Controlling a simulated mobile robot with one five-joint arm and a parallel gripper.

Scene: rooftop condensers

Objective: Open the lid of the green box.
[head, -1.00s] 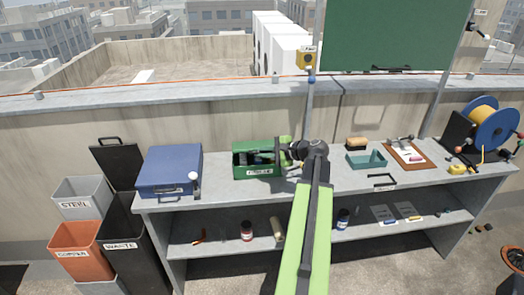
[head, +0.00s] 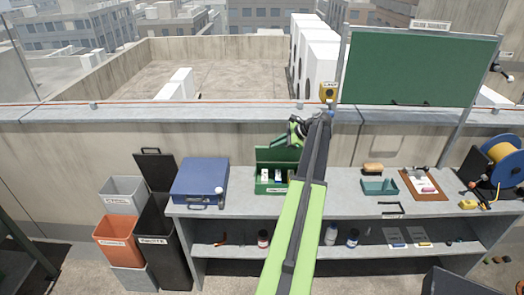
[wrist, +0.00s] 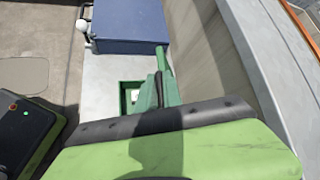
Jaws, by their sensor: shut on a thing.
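The green box (head: 272,188) stands on the grey bench, right of the blue case. Its lid (head: 277,154) is raised at the back, roughly upright, and the inside shows, with several small pale and dark items in it. My gripper (head: 295,134) is at the lid's upper edge, above the box, and is shut on the lid. My arm crosses in front of the box's right end and hides part of it. In the wrist view the raised lid (wrist: 166,77) is seen nearly edge-on, with part of the box (wrist: 124,95) beside it; my own green arm part hides the fingertips.
The blue case (head: 200,181) with a white knob stands close left of the box. A teal tray (head: 380,187) and a clipboard (head: 423,184) lie to the right. A concrete parapet (head: 120,115) runs behind the bench. Bins stand at the left.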

